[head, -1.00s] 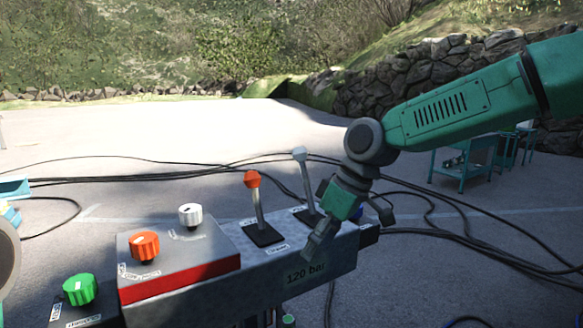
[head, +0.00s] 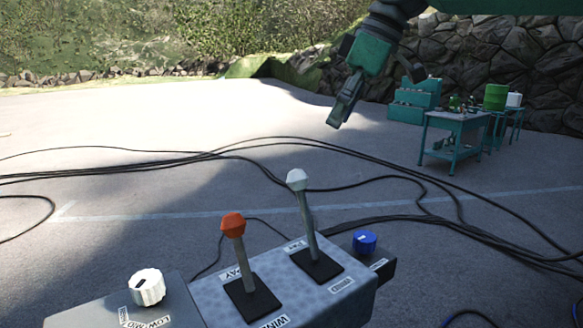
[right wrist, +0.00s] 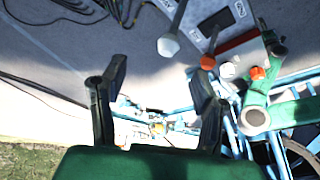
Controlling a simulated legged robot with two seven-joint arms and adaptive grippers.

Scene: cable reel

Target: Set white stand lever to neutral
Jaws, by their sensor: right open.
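The white stand lever (head: 297,180) has a white knob on a grey shaft, rising from a black slot plate on the grey control box (head: 345,300). Its shaft leans slightly left in the head view; I cannot tell its exact setting. Its knob also shows in the right wrist view (right wrist: 168,46), beyond the fingers. My right gripper (head: 340,118) is above and to the right of the lever knob in the head view, apart from it. Its fingers (right wrist: 158,82) are spread and empty in the right wrist view. My left gripper is not in view.
An orange-knobbed lever (head: 232,224) stands just left of the white one. A white dial (head: 147,287) and a blue dial (head: 364,242) flank the levers. Black cables (head: 330,150) cross the ground. A teal workbench (head: 452,138) stands farther back.

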